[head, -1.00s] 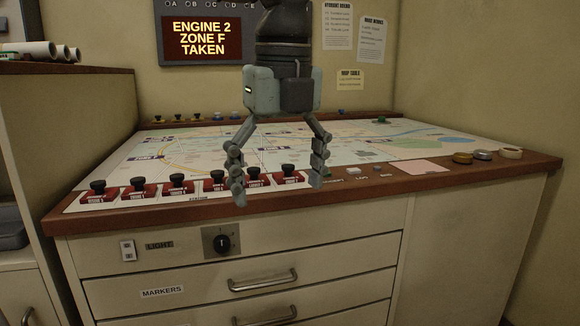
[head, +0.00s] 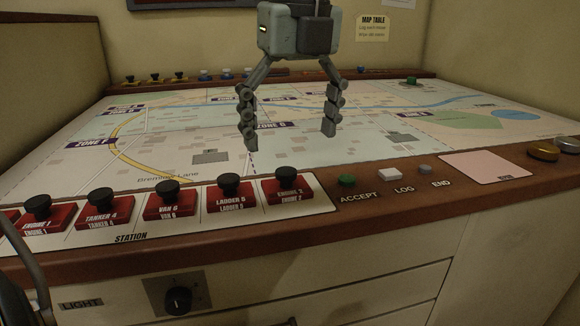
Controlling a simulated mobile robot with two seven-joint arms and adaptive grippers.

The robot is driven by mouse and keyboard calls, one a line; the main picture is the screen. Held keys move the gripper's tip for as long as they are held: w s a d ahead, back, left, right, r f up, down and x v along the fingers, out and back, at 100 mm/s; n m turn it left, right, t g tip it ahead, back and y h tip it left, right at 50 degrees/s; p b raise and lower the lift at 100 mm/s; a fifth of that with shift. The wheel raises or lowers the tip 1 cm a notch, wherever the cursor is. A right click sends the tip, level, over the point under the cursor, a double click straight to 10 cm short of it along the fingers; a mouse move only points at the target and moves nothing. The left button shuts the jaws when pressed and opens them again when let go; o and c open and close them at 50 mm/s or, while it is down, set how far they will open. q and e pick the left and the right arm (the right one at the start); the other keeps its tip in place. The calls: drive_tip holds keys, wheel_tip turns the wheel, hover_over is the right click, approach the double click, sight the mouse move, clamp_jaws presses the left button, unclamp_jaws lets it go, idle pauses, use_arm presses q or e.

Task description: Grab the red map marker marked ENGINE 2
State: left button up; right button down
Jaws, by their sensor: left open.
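A row of red map markers with black knobs stands on the white STATION strip (head: 131,238) at the front of the map table. The rightmost marker (head: 289,191) seems to read ENGINE 2; its small lettering is not sharp. It stands upright in its slot. My left gripper (head: 289,139) is open and empty, its fingers pointing down and spread apart. In the picture its fingertips are above the rightmost marker's knob, seen against the map, and apart from it. My right gripper does not show.
Left of it stand the LADDER 5 (head: 230,200), VAN 6 (head: 171,207), TANKER 4 (head: 102,213) and ENGINE 1 (head: 38,218) markers. The map (head: 200,135) behind is mostly flat.

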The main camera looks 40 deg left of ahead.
sight(286, 171)
use_arm(q)
drive_tip(key=shift+w+a, duration=0.15)
drive_tip(key=shift+w, duration=0.15)
drive_tip(key=shift+f, duration=0.2)
drive_tip(key=f, duration=0.2)
drive_tip(key=a+f, duration=0.1)
drive_tip(key=f, duration=0.4)
drive_tip(key=shift+w+a, duration=0.3)
drive_tip(key=shift+w, duration=0.05)
drive_tip(key=c, duration=1.4)
